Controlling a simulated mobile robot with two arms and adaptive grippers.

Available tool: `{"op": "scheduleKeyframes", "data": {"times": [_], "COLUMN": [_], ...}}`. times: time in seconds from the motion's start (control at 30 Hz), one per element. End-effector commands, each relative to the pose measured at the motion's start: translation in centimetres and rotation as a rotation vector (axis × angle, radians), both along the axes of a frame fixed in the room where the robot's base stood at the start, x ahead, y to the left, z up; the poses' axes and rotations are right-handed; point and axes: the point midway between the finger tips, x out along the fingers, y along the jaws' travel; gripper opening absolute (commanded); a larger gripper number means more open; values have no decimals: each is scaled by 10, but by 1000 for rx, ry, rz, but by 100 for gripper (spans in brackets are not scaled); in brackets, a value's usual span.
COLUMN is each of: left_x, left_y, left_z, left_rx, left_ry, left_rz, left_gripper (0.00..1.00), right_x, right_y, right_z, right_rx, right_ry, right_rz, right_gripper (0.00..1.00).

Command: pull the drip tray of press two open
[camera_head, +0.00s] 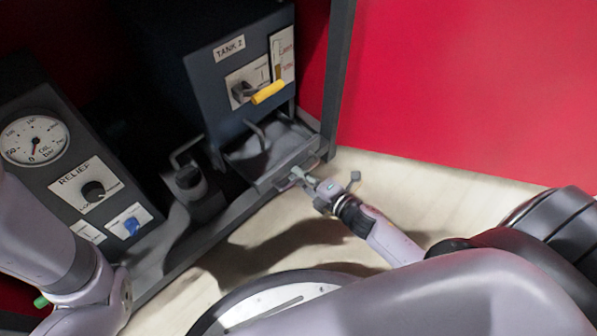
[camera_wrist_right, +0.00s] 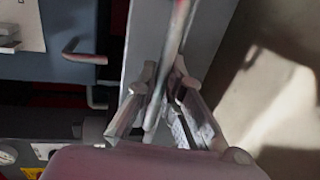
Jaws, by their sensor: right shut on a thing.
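The drip tray (camera_head: 268,174) is a grey, shallow, open-topped tray under the dark tank labelled TANK 2 (camera_head: 230,75). It juts out in front of the tank, and I see into its inside. My right gripper (camera_head: 302,178) is at the tray's front edge, shut on its handle. In the right wrist view my right gripper (camera_wrist_right: 160,100) has its fingers on either side of a thin bar, the tray handle (camera_wrist_right: 172,50), in front of the grey tray front. My left arm shows at the left of the head view, but its gripper is not in view.
A yellow-handled lever (camera_head: 268,92) is on the tank front. A dark panel (camera_head: 60,165) with an oil gauge (camera_head: 34,140), a RELIEF knob (camera_head: 93,191) and a blue knob (camera_head: 131,226) stands at left. A grey frame post (camera_head: 338,75) rises right of the tank. Pale floor (camera_head: 430,195) is clear.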

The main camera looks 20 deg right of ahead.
Motion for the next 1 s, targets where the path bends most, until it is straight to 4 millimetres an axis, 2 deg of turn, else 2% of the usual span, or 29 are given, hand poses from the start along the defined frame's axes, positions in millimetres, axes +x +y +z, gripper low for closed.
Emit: {"op": "scheduleKeyframes", "data": {"times": [0.33, 0.67, 0.83, 1.0], "left_x": [-1, -3, -3, -3], "left_y": [0, 0, 0, 0], "left_z": [1, 2, 2, 1], "left_rx": [0, 0, 0, 0], "left_ry": [-4, -14, -12, -10], "left_rz": [0, 1, 1, 0], "left_gripper": [0, 0, 0, 0], "right_x": [0, -2, -19, -52], "right_y": [0, -1, -7, -18], "right_z": [0, 0, 3, 10], "right_rx": [-1, -1, -1, -2], "right_ry": [1, 1, 3, 4], "right_rz": [-1, -1, 0, -1], "right_gripper": [30, 30, 30, 30]}}
